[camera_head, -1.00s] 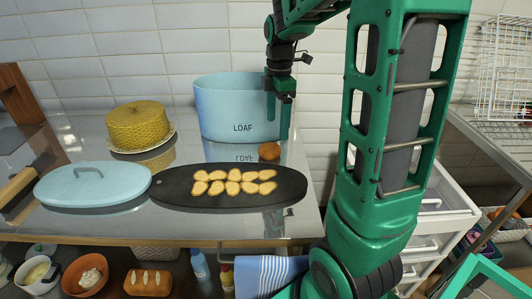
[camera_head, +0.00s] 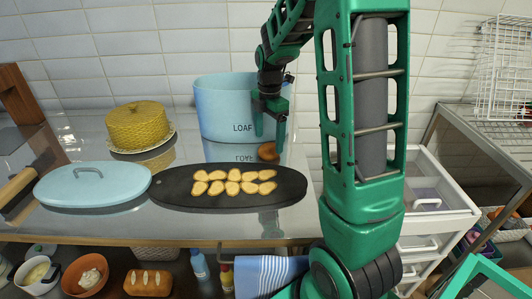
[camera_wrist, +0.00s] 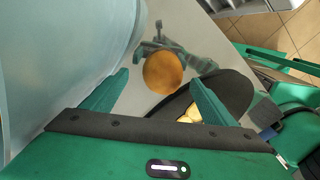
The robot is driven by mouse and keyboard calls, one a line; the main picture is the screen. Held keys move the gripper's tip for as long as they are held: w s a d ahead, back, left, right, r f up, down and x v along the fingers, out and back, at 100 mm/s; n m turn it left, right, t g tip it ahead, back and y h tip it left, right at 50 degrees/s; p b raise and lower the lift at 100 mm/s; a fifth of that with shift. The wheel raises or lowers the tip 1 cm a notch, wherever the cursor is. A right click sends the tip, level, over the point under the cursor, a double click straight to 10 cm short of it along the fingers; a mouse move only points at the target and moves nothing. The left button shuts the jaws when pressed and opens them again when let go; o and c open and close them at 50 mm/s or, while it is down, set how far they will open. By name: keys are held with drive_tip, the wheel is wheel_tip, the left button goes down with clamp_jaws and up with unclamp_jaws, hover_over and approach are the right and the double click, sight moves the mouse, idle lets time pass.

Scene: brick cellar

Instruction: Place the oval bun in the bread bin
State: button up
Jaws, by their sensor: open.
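A small rounded orange-brown bun (camera_head: 268,151) lies on the shiny counter, by the front right of the bread bin. It also shows in the wrist view (camera_wrist: 162,73), slightly longer one way than the other. The bread bin (camera_head: 222,108) is a light blue tub marked LOAF, upright with its top uncovered. Its pale wall fills the left of the wrist view (camera_wrist: 60,60). My gripper (camera_head: 269,130) points down just above the bun, beside the bin's right side. In the wrist view its fingers (camera_wrist: 160,80) are apart and empty, with the bun between their tips.
A dark oval board (camera_head: 170,188) with several bread slices lies in front of the bin. A light blue lid (camera_head: 90,187) lies at left. A yellow domed cover (camera_head: 139,126) stands behind it. A scored brown loaf (camera_head: 148,283) and bowls sit on the shelf below.

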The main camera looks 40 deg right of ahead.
sight(269, 145)
wheel_tip(269, 145, down, 4)
drive_tip(key=shift+s, duration=0.15)
drive_tip(key=shift+c, duration=0.6)
drive_tip(key=c, duration=1.1)
drive_tip(key=shift+r, duration=0.1)
